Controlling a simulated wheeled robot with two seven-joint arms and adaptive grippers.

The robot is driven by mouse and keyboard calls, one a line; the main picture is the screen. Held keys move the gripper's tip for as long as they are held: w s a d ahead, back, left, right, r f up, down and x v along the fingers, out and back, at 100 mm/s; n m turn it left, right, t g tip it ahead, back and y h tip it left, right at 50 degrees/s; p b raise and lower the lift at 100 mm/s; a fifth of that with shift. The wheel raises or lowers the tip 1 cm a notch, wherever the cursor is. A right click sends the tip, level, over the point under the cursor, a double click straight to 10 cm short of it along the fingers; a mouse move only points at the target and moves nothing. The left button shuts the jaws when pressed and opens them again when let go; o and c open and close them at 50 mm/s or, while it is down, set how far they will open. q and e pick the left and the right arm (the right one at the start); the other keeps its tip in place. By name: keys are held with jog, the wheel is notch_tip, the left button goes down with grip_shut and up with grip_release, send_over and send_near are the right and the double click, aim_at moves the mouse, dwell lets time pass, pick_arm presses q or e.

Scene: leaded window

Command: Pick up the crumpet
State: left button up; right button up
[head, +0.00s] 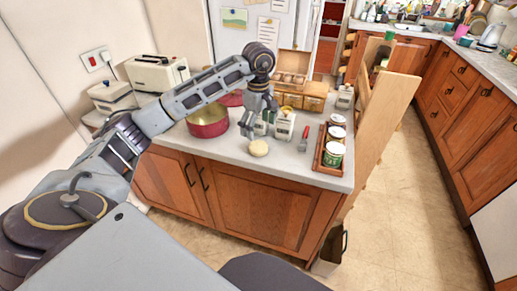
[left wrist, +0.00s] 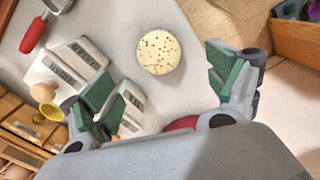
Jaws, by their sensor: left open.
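The crumpet (head: 258,148) is a small round pale cake lying flat near the front edge of the counter. In the left wrist view the crumpet (left wrist: 159,52) shows its pitted top, ahead of and between the two spread fingers. My left gripper (head: 259,124) is open and empty, pointing down above the counter just behind the crumpet. It also shows in the left wrist view (left wrist: 165,95), with green pads on its fingers. It does not touch the crumpet. My right gripper is not in view.
A red pot (head: 208,125) stands left of the crumpet. A red-handled tool (head: 305,134) and a wooden tray with jars (head: 322,160) lie further right.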

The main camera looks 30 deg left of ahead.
aim_at(258, 146)
pick_arm(q)
notch_tip(258, 146, down, 2)
jog(key=shift+f, duration=0.55)
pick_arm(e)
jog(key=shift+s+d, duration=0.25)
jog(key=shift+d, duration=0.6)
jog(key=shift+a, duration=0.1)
